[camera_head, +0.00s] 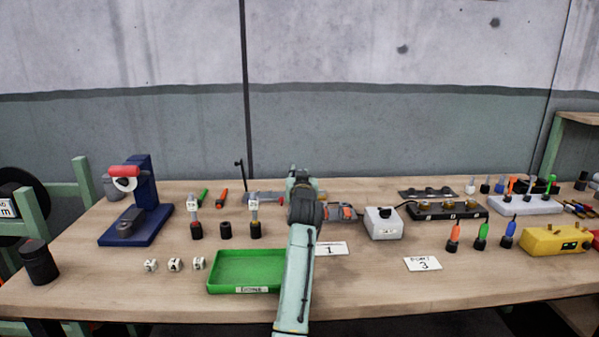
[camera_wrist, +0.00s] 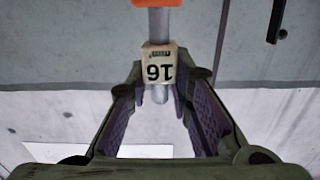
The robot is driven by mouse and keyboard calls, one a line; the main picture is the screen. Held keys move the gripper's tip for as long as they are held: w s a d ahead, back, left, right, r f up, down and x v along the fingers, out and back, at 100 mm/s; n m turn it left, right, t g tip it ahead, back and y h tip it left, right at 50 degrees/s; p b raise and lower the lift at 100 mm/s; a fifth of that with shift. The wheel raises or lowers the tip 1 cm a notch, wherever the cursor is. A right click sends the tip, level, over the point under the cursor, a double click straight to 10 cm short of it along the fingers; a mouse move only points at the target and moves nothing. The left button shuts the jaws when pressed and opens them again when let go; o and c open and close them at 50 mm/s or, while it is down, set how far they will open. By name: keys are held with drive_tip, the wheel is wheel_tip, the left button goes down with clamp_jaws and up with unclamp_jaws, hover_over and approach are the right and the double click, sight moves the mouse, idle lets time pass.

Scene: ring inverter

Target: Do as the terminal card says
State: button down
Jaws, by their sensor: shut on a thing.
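My gripper (camera_wrist: 160,80) is shut on a tagged rod (camera_wrist: 160,95) in the wrist view. The rod is grey, with a white tag (camera_wrist: 158,64) reading 16 upside down and an orange part (camera_wrist: 157,3) at the top edge. In the head view my arm stands mid-table and hides the held rod. One white card (camera_head: 330,248), marked 1, lies right of my arm; its small upper word is hard to read. Another card (camera_head: 422,264), marked 3, lies farther right. A grey-white box (camera_head: 383,224) stands behind them, beside a dark block with several round sockets (camera_head: 446,211).
A green tray (camera_head: 245,287) lies left of my arm. Three white blocks (camera_head: 174,265) lie left of it. Dark holders (camera_head: 226,231), two with tagged rods, stand behind. A blue press (camera_head: 140,215) is far left. Coloured drivers (camera_head: 481,236) and a yellow box (camera_head: 556,240) stand right.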

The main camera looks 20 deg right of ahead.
drive_tip(key=shift+w+d+f+g+p, duration=0.3)
drive_tip(key=shift+w+f+p, duration=0.1)
drive_tip(key=shift+f+p, duration=0.15)
drive_tip(key=shift+s+a+b, duration=0.15)
drive_tip(key=shift+s+b, duration=0.15)
drive_tip(key=shift+b, duration=0.3)
idle(0.3)
drive_tip(key=shift+f, duration=0.1)
idle(0.4)
drive_tip(key=shift+w+p, duration=0.1)
drive_tip(key=shift+p, duration=0.3)
